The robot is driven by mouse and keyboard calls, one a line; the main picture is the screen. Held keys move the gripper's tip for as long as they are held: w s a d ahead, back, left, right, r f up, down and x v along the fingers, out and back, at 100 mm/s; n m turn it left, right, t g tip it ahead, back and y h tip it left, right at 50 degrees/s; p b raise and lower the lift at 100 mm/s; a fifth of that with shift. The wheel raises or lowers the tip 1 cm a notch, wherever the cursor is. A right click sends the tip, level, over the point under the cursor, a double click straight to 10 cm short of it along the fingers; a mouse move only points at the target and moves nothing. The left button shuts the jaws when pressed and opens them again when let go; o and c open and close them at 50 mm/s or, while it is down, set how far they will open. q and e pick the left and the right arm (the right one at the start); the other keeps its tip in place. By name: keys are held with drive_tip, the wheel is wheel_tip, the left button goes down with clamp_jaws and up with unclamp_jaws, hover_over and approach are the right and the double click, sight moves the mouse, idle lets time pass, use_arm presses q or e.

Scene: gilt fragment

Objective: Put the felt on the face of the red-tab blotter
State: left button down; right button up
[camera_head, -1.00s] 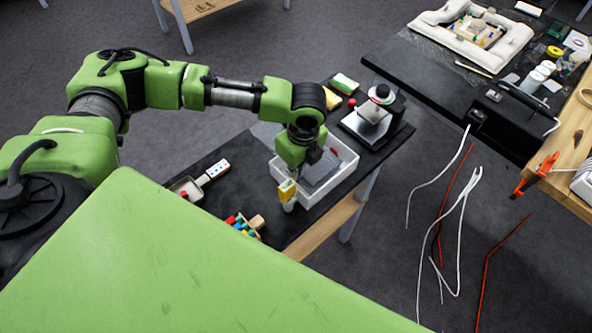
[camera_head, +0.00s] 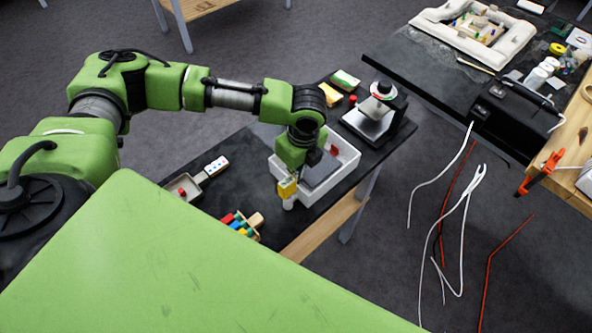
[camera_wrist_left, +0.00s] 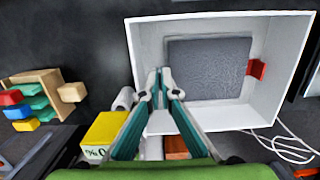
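The red-tab blotter is a flat grey square (camera_wrist_left: 207,68) lying in a white tray (camera_wrist_left: 290,55), with its red tab (camera_wrist_left: 257,69) on the right side in the left wrist view. In the head view the blotter (camera_head: 320,171) is partly hidden by my arm. My left gripper (camera_wrist_left: 160,78) points into the tray, at the blotter's left edge. Its fingertips are close together, and I cannot make out anything between them. I cannot pick out the felt as a separate piece. My right gripper is not in view.
A white cylinder (camera_wrist_left: 123,98) stands beside the tray, near a yellow labelled part (camera_wrist_left: 103,130). A wooden rack with coloured blocks (camera_head: 242,223) is to the left. A silver and black device (camera_head: 375,118) stands behind the tray.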

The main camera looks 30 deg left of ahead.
use_arm(q)
drive_tip(key=shift+f, duration=0.3)
drive_tip(key=c, duration=2.2)
unclamp_jaws()
drive_tip(key=shift+f, duration=0.1)
